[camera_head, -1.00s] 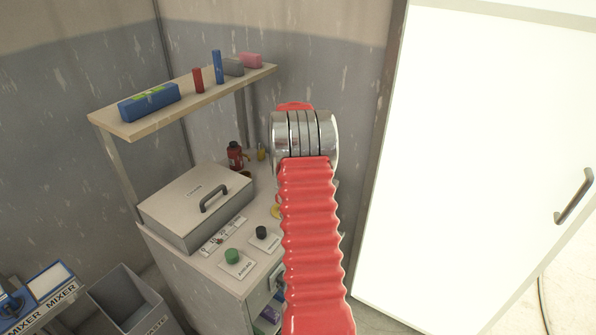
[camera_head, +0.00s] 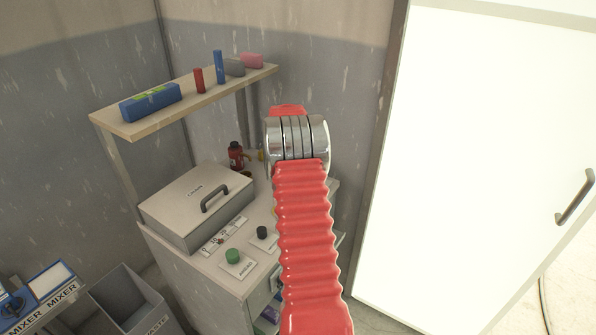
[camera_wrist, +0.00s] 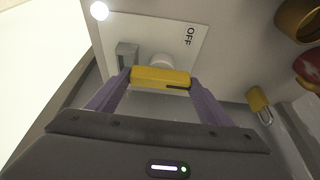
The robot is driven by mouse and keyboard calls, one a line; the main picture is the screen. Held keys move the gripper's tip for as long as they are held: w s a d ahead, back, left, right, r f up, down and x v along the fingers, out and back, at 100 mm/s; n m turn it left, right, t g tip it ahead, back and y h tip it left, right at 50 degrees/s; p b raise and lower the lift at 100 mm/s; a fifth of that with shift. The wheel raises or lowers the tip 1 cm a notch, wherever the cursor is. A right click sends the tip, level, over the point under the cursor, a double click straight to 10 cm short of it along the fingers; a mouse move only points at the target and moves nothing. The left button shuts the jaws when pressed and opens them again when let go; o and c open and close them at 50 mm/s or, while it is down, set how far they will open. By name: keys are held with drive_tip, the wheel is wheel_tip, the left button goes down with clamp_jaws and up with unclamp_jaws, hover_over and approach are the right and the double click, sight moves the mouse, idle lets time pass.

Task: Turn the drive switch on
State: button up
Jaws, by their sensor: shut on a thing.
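In the wrist view, my gripper (camera_wrist: 160,82) is shut with its two purple fingers on a yellow bar (camera_wrist: 160,76). The bar lies in front of a white plate (camera_wrist: 170,32) marked OFF, with a pale round hub behind it, and looks like the handle of the drive switch. A grey block (camera_wrist: 127,53) stands on the plate beside the bar. I cannot read any ON mark. In the head view, my red arm hides my gripper and most of the switch area.
A yellow padlock (camera_wrist: 259,104) lies right of my gripper. The cabinet top bears a lidded box (camera_head: 196,204), a green knob (camera_head: 233,256), a black knob (camera_head: 262,232) and a red bottle (camera_head: 237,155). A shelf (camera_head: 130,124) overhangs behind; a white door (camera_head: 470,170) stands right.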

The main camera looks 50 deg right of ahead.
drive_tip(key=o, duration=1.1)
drive_tip(key=shift+c, duration=0.2)
drive_tip(key=shift+r, duration=0.1)
drive_tip(key=v, duration=1.3)
drive_tip(key=shift+r, duration=0.2)
drive_tip(key=shift+a+n, duration=0.1)
drive_tip(key=shift+n, duration=0.2)
